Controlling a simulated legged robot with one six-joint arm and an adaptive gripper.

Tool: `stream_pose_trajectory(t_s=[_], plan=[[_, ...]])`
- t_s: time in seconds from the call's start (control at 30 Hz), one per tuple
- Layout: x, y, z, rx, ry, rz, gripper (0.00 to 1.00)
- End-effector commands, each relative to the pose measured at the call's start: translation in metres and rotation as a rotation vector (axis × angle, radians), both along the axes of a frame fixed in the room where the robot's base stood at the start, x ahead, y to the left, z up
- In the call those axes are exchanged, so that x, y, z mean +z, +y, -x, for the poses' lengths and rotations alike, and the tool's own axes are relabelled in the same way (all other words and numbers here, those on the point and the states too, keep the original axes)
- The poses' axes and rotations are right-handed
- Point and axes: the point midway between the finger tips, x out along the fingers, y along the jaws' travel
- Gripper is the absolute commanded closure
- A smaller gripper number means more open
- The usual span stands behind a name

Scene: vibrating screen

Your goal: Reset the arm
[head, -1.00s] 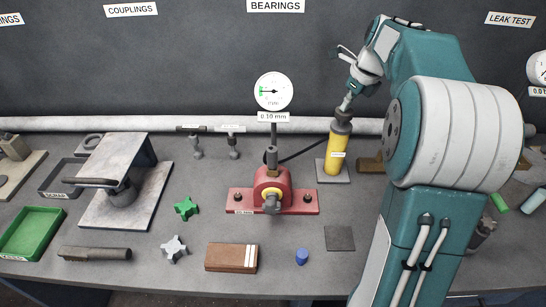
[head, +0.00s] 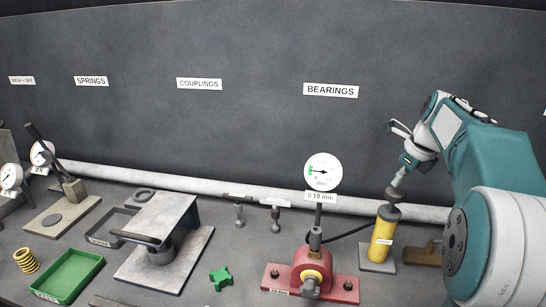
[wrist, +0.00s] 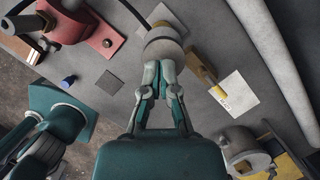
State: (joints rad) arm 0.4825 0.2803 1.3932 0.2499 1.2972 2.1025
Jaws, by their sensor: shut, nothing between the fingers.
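My gripper (head: 402,176) is shut and empty, at the end of my teal arm on the right of the head view. It points down just above the dark grey top (head: 393,195) of the yellow cylinder (head: 383,238). In the wrist view, my gripper's fingers (wrist: 163,92) are together, close to the rounded grey top (wrist: 163,45). I cannot tell whether they touch it. Most of the yellow body is hidden there.
Left of the cylinder stands a red bearing block (head: 312,271) under a dial gauge (head: 323,172). A brown block (head: 422,254) is to its right. A green tray (head: 68,275), a press plate (head: 165,240) and a green knob (head: 220,278) lie further left. A pipe runs along the wall.

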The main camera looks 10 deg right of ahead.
Motion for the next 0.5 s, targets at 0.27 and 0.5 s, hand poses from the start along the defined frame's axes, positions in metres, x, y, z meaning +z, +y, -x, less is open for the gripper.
stream_pose_trajectory(t_s=[0.27, 0.5], plan=[[0.018, 0.065, 0.044, 0.483, -0.084, 0.186, 1.00], [0.019, 0.117, 0.096, 0.976, -0.150, 0.382, 1.00]])
